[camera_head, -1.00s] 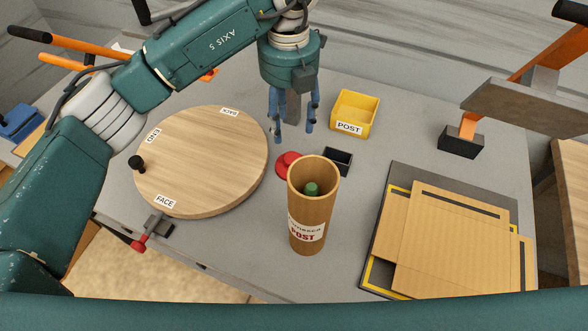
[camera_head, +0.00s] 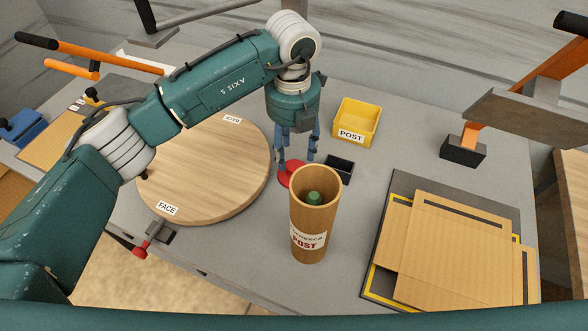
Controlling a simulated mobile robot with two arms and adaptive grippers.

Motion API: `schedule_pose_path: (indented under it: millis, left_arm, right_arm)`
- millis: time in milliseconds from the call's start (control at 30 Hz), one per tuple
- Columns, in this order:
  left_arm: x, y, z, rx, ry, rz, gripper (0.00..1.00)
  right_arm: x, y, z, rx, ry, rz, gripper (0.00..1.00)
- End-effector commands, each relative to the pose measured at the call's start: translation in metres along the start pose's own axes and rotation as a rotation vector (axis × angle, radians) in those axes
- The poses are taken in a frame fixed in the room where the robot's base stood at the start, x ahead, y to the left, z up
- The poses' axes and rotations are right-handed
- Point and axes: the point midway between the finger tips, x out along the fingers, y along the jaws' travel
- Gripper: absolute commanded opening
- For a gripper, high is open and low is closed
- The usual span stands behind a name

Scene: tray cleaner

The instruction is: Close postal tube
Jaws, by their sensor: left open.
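The postal tube (camera_head: 314,222) is a brown cardboard cylinder with a "POST" label. It stands upright on the grey table with its top open, and a green object (camera_head: 314,198) shows inside. A red round piece (camera_head: 290,174), which looks like the cap, lies on the table just behind the tube, partly hidden by the tube and my gripper. My left gripper (camera_head: 295,160) points down with its blue fingers apart, over or around the red piece; I cannot tell whether they touch it. My right gripper is not in view.
A round wooden turntable (camera_head: 215,180) stands left of the tube. A small black box (camera_head: 340,169) and a yellow "POST" bin (camera_head: 356,123) sit behind it. Flat cardboard sheets (camera_head: 450,255) lie on a dark mat at right. An orange-handled tool (camera_head: 464,150) stands behind them.

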Motion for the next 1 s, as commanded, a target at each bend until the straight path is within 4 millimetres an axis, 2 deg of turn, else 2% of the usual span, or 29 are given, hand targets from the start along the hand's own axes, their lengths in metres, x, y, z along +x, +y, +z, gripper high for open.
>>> schedule_pose_path:
  millis: [233,333,500,700,1000]
  left_arm:
    - [0.000,0.000,0.000,-0.001,0.000,0.000,0.51]
    - [0.005,-0.001,-0.001,-0.001,0.002,0.000,0.51]
    - [0.030,-0.003,-0.005,-0.002,0.005,0.001,0.51]
    - [0.051,-0.003,-0.003,-0.001,0.000,0.000,0.51]
    - [0.052,-0.003,-0.003,-0.001,-0.001,0.000,0.51]
  right_arm:
    - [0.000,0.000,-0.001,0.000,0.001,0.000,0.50]
    - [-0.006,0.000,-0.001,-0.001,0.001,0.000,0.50]
    - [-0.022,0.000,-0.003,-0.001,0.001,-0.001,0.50]
    - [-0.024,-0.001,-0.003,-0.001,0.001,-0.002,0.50]
    - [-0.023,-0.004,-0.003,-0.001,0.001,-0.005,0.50]
